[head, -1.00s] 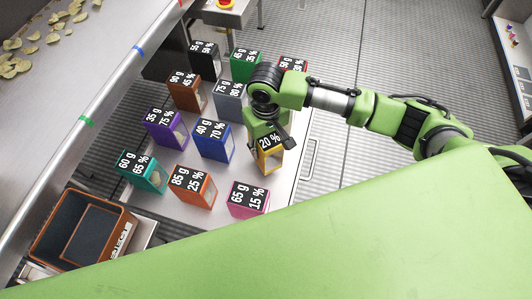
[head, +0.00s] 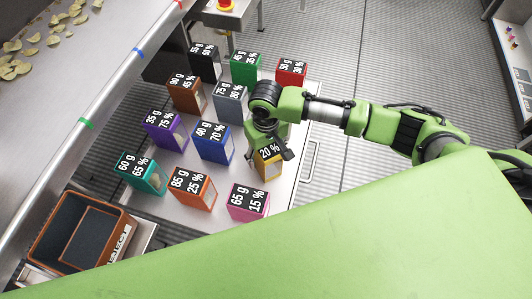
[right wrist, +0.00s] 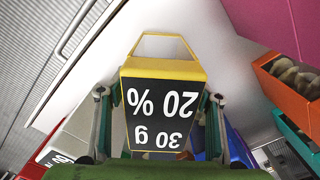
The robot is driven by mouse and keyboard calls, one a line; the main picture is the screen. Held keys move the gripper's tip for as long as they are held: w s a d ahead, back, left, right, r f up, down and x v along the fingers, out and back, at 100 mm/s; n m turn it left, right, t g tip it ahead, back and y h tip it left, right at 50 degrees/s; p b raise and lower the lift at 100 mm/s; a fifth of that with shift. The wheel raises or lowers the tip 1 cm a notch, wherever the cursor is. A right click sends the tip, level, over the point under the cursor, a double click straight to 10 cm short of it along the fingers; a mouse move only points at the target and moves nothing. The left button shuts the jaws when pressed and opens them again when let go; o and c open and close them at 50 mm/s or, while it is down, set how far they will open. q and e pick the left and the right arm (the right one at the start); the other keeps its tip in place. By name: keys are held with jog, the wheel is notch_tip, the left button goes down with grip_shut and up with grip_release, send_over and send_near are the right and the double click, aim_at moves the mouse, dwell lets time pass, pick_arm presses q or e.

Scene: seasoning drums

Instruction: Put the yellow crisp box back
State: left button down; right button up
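The yellow crisp box (head: 269,166) has a black top label reading 20 % and 30 g. It stands upright at the right edge of the white table top (head: 293,187), behind the pink box. I cannot tell whether its base touches the surface. My right gripper (head: 272,143) reaches over it from behind. In the right wrist view, the yellow box (right wrist: 164,68) sits between the two fingers of my right gripper (right wrist: 158,120), which are shut on its sides. My left gripper is not in view.
The pink box (head: 248,202), blue box (head: 212,141), grey box (head: 230,100) and red box (head: 290,73) stand near the yellow one, with several other coloured boxes in rows. An orange-brown bin (head: 82,232) is at lower left. Crisps (head: 62,25) lie on the conveyor at upper left.

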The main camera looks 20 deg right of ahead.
jog(key=shift+r, duration=0.1)
notch_tip(320, 180, up, 12)
jog(key=shift+r+p, duration=0.1)
jog(key=shift+p, duration=0.2)
